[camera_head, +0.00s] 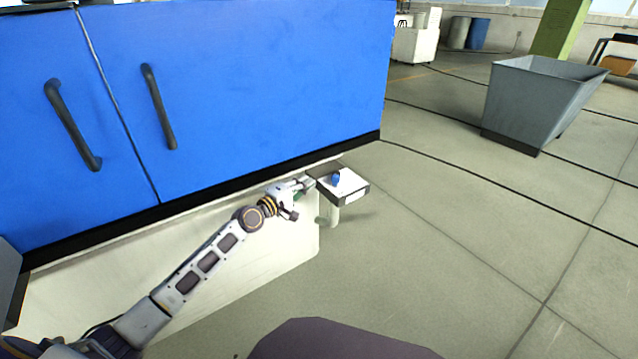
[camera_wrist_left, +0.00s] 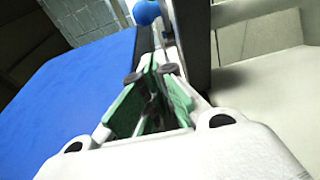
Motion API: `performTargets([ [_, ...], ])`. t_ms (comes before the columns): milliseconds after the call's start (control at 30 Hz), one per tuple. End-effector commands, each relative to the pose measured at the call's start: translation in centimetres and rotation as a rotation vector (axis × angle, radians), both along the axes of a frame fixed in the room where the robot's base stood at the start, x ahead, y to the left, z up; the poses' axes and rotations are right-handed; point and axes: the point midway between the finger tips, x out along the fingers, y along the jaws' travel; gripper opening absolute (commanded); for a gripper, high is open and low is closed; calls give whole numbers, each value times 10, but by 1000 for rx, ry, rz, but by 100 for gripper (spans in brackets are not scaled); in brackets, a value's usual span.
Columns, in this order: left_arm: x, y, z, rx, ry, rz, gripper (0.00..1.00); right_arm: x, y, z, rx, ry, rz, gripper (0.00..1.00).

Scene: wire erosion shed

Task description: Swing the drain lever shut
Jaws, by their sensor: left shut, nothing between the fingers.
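The drain lever's blue knob (camera_head: 336,179) stands above a small box with a pale top (camera_head: 351,187), at the right end of the blue cabinet. In the left wrist view, the blue knob (camera_wrist_left: 146,12) is at the top, just beyond the fingers. My left gripper (camera_head: 307,184) is shut and empty, just left of the knob. It also shows in the left wrist view (camera_wrist_left: 153,72), with green finger pads. I cannot tell whether the fingertips touch the lever. The lever's lower end is hard to make out. My right gripper is not in view.
The blue cabinet (camera_head: 260,75) with dark handles runs along the left, above a pale base (camera_head: 200,255). A pipe (camera_head: 333,215) hangs under the box. A grey bin (camera_head: 535,100) stands at the back right. The floor to the right is open, with dark lines across it.

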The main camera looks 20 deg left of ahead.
Motion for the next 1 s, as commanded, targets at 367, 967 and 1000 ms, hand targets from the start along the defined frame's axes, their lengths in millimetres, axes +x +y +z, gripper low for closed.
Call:
performTargets([
  [367,15,-24,1,-3,-1,-1,0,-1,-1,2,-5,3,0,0],
  [967,21,-41,0,1,0,-1,0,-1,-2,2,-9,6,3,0],
  [1000,21,-41,0,1,0,-1,0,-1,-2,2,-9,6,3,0],
])
